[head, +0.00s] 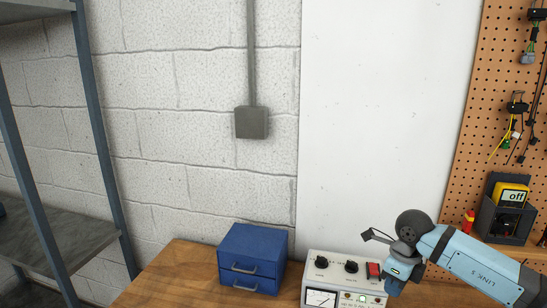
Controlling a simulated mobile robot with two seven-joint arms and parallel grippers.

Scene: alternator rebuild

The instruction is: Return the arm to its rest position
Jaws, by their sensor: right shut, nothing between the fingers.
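My right arm comes in from the lower right, with a light blue link marked "LINK 5" and a dark round joint. My right gripper (375,235) is the small dark piece left of that joint. It is shut and empty, in the air in front of the white wall panel, and appears above the bench power supply (345,268). I cannot tell its exact distance from the supply. The arm's wrist covers the supply's right side. My left gripper is not in view.
A blue two-drawer cabinet (252,259) stands on the wooden bench (180,278) left of the supply. A metal shelf (62,240) stands at the left.

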